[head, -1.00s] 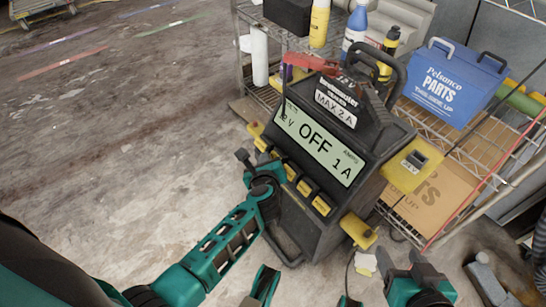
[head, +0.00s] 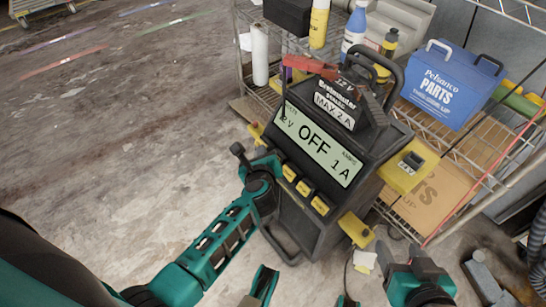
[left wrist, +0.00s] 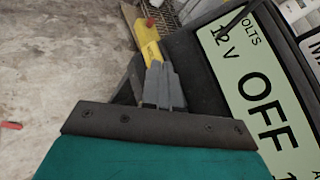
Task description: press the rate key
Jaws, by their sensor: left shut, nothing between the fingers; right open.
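The black battery charger (head: 292,222) stands upright, its display (head: 318,145) reading "OFF" and "1 A". Yellow keys run along its front below the display, and three show clearly: one (head: 289,172), a middle one (head: 305,187) and one at the right end (head: 320,205). Their labels are too small to read, so I cannot tell which is the rate key. My left gripper (head: 277,161) is shut and empty at the left part of the key row, hiding what lies there. In the left wrist view its closed fingers (left wrist: 162,86) overlap a yellow part (left wrist: 148,42); contact is unclear. My right gripper (head: 305,290) is open, low in front.
Wire shelving (head: 470,150) stands behind and right of the charger, with bottles, a blue parts box (head: 452,85) and a cardboard box (head: 432,203).

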